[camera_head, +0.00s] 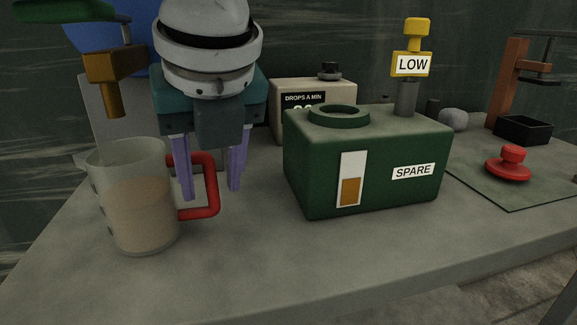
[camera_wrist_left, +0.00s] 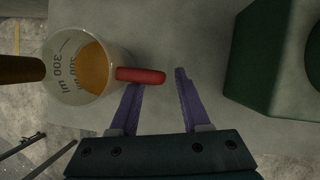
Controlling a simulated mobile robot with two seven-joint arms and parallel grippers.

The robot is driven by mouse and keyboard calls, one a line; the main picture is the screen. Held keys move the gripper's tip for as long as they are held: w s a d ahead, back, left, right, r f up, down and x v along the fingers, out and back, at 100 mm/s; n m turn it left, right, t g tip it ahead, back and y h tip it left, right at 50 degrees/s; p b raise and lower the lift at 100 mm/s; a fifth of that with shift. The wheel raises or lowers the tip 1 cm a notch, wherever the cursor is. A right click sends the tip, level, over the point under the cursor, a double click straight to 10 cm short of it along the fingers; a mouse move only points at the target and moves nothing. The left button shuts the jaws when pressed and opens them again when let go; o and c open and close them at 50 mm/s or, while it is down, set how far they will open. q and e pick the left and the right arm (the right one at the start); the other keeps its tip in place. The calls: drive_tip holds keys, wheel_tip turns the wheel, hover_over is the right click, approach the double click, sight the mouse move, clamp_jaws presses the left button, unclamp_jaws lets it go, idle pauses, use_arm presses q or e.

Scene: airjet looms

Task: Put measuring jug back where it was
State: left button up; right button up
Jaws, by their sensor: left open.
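The measuring jug (camera_head: 140,205) is a clear cup with a red handle (camera_head: 213,190) and holds amber liquid. It stands upright on the grey bench at the left, below a brass tap (camera_head: 113,75). My left gripper (camera_head: 212,193) is open, with its purple fingers pointing down at the handle. In the head view the fingers overlap the handle's outer part. My right gripper is not in view.
A green tank (camera_head: 370,165) marked SPARE stands right of the gripper. A beige box (camera_head: 315,92) labelled DROPS A MIN is behind it. A red knob (camera_head: 508,165) and black tray (camera_head: 524,129) are at the right. The front bench strip is clear.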

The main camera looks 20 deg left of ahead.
use_arm(q)
drive_tip(key=p+v, duration=0.3)
drive_tip(key=v, duration=0.8)
drive_tip(key=s+d+f+n+h, duration=0.3)
drive_tip(key=d+f+n+h, duration=0.15)
drive_tip(key=d, duration=0.25)
drive_tip(key=s+d+f+n+h, duration=0.3)
drive_tip(key=s+d+f+n, duration=0.1)
drive_tip(key=d+f, duration=0.15)
drive_tip(key=s+a+f+n+y, duration=0.2)
drive_tip(key=s+a+f+n, duration=0.3)
drive_tip(key=a+n, duration=0.3)
drive_tip(key=s+a+f+n+y, duration=0.2)
drive_tip(key=s+a+f+n, duration=0.3)
drive_tip(key=a+n, duration=0.3)
drive_tip(key=shift+s+n, duration=0.25)
drive_tip(key=shift+n, duration=0.2)
